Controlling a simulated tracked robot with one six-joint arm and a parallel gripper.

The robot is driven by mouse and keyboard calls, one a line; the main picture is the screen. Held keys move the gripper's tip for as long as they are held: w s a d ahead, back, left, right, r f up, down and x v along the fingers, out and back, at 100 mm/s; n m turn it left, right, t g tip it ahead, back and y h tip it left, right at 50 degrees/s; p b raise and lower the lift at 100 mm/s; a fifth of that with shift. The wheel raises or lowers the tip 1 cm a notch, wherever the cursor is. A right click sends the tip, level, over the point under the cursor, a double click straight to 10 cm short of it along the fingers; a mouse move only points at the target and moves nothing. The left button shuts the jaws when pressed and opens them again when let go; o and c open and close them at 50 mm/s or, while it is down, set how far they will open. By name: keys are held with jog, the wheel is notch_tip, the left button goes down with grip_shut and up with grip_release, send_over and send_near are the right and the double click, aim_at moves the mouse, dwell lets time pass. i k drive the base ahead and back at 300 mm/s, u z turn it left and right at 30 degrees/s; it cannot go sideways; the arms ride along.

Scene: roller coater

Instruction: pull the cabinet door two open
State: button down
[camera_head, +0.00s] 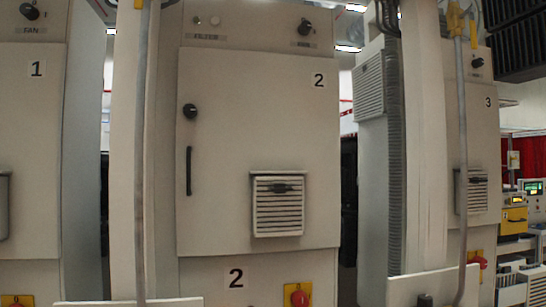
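Cabinet door two (235,130) is the large beige panel in the middle of the head view, marked with a "2" at its upper right. It looks closed, flush with its cabinet. A dark vertical handle (189,171) is on its left side, with a round black knob (190,111) above it. A louvred vent (278,205) is at its lower right. My gripper is not in view.
Cabinet one (30,130) stands at the left and cabinet three (475,140) at the right. A grey vertical pipe (141,150) runs left of door two. A red knob on a yellow plate (298,296) sits below the door. Dark gaps separate the cabinets.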

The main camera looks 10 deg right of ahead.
aim_at(260, 114)
jog(key=i, duration=0.5)
jog(key=k, duration=1.35)
jog(key=u, duration=0.6)
jog(key=i, duration=0.85)
jog(key=u, duration=0.65)
jog(key=i, duration=0.7)
jog(key=z, duration=0.1)
